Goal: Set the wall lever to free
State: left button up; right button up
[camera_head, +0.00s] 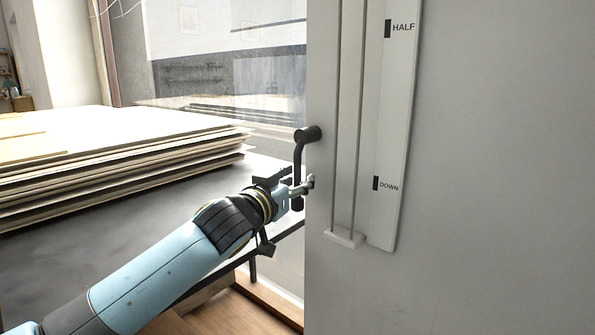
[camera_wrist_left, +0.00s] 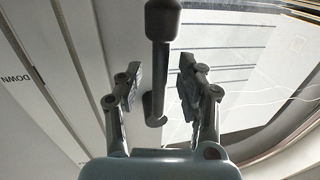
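A dark lever (camera_head: 298,158) with a round pivot at its top hangs down near the left edge of the white wall panel. In the left wrist view the lever (camera_wrist_left: 160,62) runs down between my finger pads. My left gripper (camera_head: 295,188) is at the lever's lower part. In the left wrist view the left gripper (camera_wrist_left: 159,84) is open, with a gap on each side of the lever. The white scale plate (camera_head: 390,120) right of the lever shows the marks HALF and DOWN. No mark reading free is in view. My right gripper is not in view.
Two thin vertical rods (camera_head: 346,120) end in a small white block (camera_head: 344,237) beside the scale plate. A stack of large sheets (camera_head: 110,165) lies on a dark surface at the left. A glass window (camera_head: 230,70) stands behind. The wall at right is bare.

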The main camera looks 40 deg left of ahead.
pick_arm(q)
jog(key=shift+w, duration=0.4)
grip_shut()
jog(key=shift+w+f, duration=0.1)
jog(key=shift+f, duration=0.05)
